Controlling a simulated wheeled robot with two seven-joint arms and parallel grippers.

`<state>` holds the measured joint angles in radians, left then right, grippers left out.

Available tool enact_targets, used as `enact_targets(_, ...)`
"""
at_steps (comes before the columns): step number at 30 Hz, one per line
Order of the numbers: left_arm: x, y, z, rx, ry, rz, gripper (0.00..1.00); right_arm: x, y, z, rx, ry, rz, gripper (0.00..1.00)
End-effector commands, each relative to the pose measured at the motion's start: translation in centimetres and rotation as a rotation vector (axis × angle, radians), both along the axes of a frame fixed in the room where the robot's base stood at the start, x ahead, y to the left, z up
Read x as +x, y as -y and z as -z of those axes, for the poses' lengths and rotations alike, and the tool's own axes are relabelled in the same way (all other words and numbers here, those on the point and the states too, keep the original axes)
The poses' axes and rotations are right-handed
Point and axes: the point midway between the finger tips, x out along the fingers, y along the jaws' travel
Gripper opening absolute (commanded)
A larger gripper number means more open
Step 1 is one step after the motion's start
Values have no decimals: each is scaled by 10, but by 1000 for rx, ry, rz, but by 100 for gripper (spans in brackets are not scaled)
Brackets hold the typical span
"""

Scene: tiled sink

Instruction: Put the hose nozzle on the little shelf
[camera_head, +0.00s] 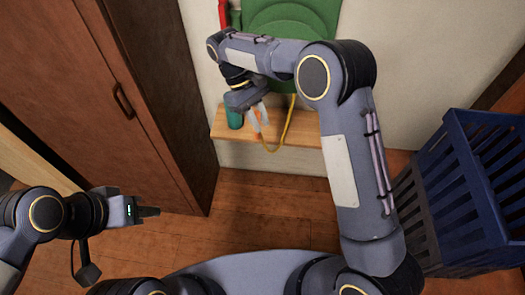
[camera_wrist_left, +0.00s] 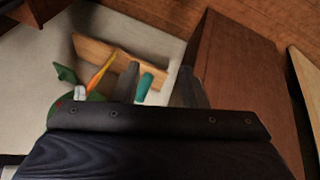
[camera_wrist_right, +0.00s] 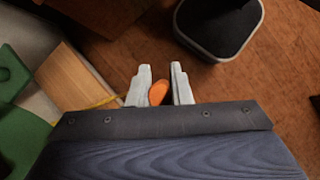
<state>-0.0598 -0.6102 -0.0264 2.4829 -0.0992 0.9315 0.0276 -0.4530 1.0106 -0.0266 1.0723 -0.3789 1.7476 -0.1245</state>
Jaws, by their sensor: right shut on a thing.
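The orange hose nozzle (camera_wrist_right: 158,93) is between the fingers of my right gripper (camera_wrist_right: 160,85), which is shut on it. In the head view, my right gripper (camera_head: 259,118) is over the little wooden shelf (camera_head: 306,131), with a bit of orange showing at its fingertips. In the right wrist view, the shelf (camera_wrist_right: 72,82) lies left of the nozzle, and floor shows behind the nozzle. A yellow hose (camera_head: 286,128) hangs in a loop beside the gripper. My left gripper (camera_head: 150,211) is open and empty, away from the shelf.
A teal bottle (camera_head: 235,117) stands at the shelf's left end. A green hose reel (camera_head: 295,22) is on the wall above. A brown cabinet (camera_head: 110,95) is at the left and a blue crate (camera_head: 475,190) at the right. The shelf's right part looks clear.

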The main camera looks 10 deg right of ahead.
Motion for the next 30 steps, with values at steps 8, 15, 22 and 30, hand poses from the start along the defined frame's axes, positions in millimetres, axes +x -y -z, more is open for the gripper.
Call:
enact_targets(8,7,-11,49,394,-245,427,42,0,0,0,0,0,1,0)
enact_targets(15,38,-20,70,840,-342,804,42,0,0,0,0,0,2,0)
enact_targets(22,90,-1,73,1327,-317,1149,42,0,0,0,0,0,2,0)
enact_targets(30,146,78,71,1944,-117,1514,42,0,0,0,1,0,3,0)
